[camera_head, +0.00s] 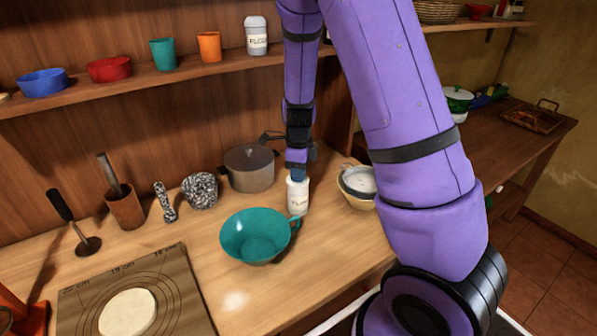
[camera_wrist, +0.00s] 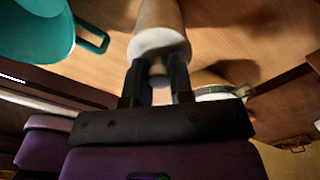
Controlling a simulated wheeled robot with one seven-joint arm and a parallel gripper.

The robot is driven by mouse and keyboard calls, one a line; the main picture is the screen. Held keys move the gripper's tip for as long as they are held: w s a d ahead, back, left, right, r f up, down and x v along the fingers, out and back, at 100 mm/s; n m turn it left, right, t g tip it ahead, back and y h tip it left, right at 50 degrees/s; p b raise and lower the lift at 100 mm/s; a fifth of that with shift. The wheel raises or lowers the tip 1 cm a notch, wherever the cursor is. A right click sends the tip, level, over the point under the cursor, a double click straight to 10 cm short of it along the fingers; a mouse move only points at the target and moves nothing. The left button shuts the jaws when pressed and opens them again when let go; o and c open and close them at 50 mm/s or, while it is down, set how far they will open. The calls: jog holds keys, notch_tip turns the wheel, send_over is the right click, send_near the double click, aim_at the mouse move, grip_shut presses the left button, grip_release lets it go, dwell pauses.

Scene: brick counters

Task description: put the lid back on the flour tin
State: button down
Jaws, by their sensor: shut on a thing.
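The white flour tin (camera_head: 298,197) stands upright on the counter, just right of the teal bowl. My gripper (camera_head: 297,173) points down directly over its top. In the wrist view my gripper (camera_wrist: 157,78) is shut with its two dark fingers on the knob of the pale round lid (camera_wrist: 158,42). The lid lines up with the tin's body (camera_wrist: 160,13) behind it. I cannot tell whether the lid is fully seated, and the tin's rim is hidden.
The teal bowl (camera_head: 255,236) with its handle sits close left of the tin. A grey pot (camera_head: 250,168) stands behind, and a bowl with white contents (camera_head: 358,183) stands right. Another flour container (camera_head: 257,36) is on the shelf.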

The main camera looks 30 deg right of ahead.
jog(key=shift+c, duration=2.2)
grip_release()
jog(key=shift+r, duration=0.1)
jog(key=shift+r, duration=3.45)
grip_shut()
jog(key=shift+f, duration=2.3)
